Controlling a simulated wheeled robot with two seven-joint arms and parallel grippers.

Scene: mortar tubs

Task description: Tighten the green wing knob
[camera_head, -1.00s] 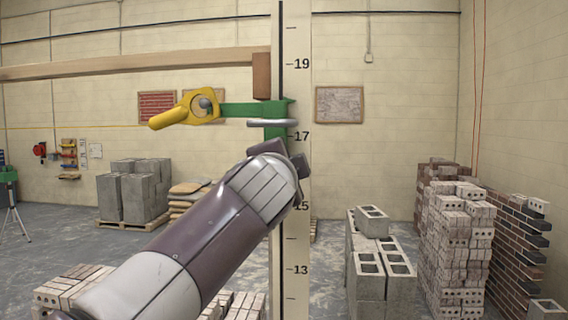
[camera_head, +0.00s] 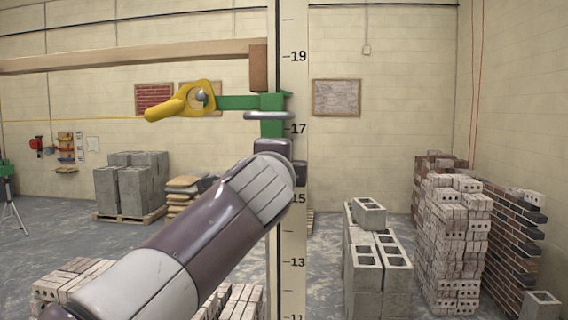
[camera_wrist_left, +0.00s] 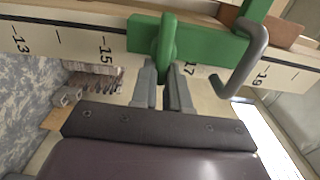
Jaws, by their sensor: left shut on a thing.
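The green wing knob (camera_wrist_left: 167,40) shows in the left wrist view on the face of a green clamp block (camera_wrist_left: 205,40). My left gripper (camera_wrist_left: 164,78) is shut on the knob's lower part, one grey finger on each side. The block sits across a white numbered staff (camera_head: 291,225), between its 15 and 19 marks in the wrist view. In the head view the green clamp (camera_head: 272,102) is on the upright staff near 17. My left wrist is just below it there, and the knob and fingertips are hidden. My right gripper is not in view.
A grey bent rod (camera_wrist_left: 246,62) sticks out beside the knob. A green bar from the clamp carries a yellow handled piece (camera_head: 180,101) to the left. A wooden beam (camera_head: 140,57) runs above. Concrete blocks (camera_head: 368,270) and brick stacks (camera_head: 455,240) stand right of the staff.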

